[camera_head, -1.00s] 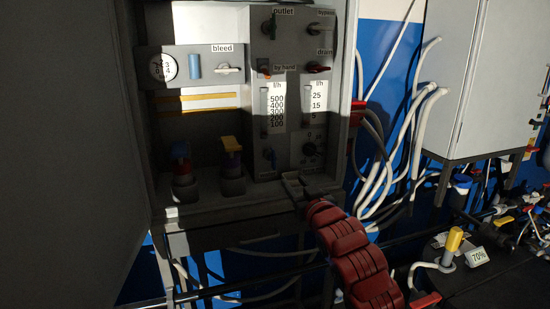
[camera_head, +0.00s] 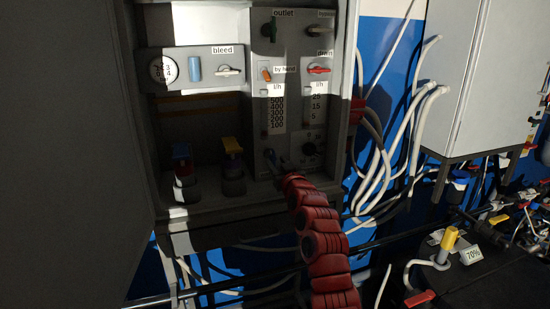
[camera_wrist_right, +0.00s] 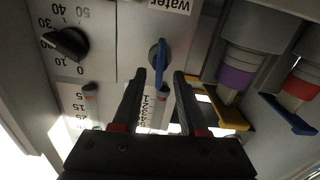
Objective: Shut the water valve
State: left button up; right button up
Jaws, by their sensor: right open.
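The water valve has a slim blue handle (camera_wrist_right: 161,54) on a round base, under the "water" label in the right wrist view, which shows the panel upside down. Its handle points along the fingers. In the head view the blue valve (camera_head: 270,155) is at the bottom left of the grey control panel. My right gripper (camera_wrist_right: 159,78) is open, with one dark finger on each side of the handle; I cannot tell whether either touches it. In the head view my right gripper (camera_head: 278,168) is small and dark at the valve. My left gripper is not in view.
A black dial (camera_wrist_right: 68,42) sits beside the valve. A yellow-handled valve (camera_head: 232,146) and a blue-handled valve (camera_head: 181,151) stand to the left on the cabinet floor. The cabinet's side walls bound the space. White hoses (camera_head: 385,170) hang on the right.

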aim_at(273, 160)
jog(key=shift+x, duration=1.15)
grip_shut()
